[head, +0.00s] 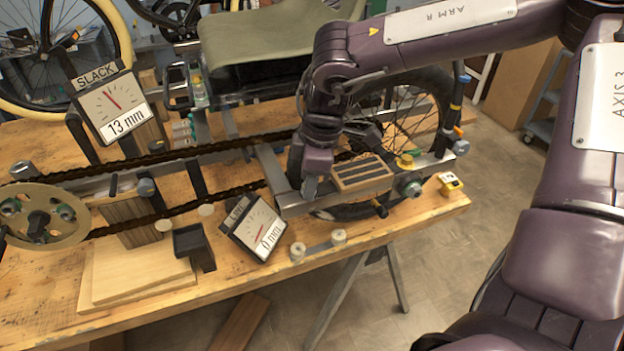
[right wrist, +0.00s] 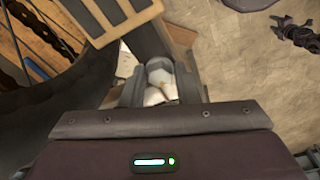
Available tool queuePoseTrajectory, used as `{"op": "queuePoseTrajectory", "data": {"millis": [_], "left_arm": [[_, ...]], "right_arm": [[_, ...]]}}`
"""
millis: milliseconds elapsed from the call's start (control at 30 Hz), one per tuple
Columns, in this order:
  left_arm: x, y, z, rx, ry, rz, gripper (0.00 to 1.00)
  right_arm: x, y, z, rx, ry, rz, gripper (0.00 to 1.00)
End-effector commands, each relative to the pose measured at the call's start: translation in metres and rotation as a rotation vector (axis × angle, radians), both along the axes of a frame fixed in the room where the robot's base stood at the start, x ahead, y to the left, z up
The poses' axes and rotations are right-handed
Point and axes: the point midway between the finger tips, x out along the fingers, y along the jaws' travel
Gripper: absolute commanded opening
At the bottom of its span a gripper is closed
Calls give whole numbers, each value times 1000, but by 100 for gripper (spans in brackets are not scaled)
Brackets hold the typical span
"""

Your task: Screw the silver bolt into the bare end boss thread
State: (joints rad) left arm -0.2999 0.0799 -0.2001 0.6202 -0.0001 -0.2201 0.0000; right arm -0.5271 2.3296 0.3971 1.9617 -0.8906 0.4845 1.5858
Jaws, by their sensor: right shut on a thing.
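The bolt is hidden behind the fingers in the head view. The end boss and its thread cannot be made out, so I cannot tell whether the bolt touches it. My left gripper is not in view.
A slotted wooden block (head: 362,172) sits just right of the gripper, with the wheel (head: 432,92) behind. A gauge reading 0 mm (head: 254,229) stands close at left; the SLACK gauge (head: 112,103) reads 13 mm. The chain (head: 150,160) and sprocket (head: 42,218) lie left.

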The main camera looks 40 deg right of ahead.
Motion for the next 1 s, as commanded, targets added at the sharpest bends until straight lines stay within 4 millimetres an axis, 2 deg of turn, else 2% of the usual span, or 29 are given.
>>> {"op": "queuePoseTrajectory", "data": {"millis": [67, 333, 367, 533, 1000], "left_arm": [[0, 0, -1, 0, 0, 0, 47], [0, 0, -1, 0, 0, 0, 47], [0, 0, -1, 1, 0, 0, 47], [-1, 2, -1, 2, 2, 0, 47], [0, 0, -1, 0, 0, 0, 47]], "right_arm": [[-4, 2, -5, 5, 12, -41, 15], [-5, 3, -6, 4, 15, -438, 15], [-5, 3, -6, 4, 15, -445, 30], [-5, 3, -7, 2, 16, -437, 52], [-4, 0, -6, -1, 12, -442, 53]]}}
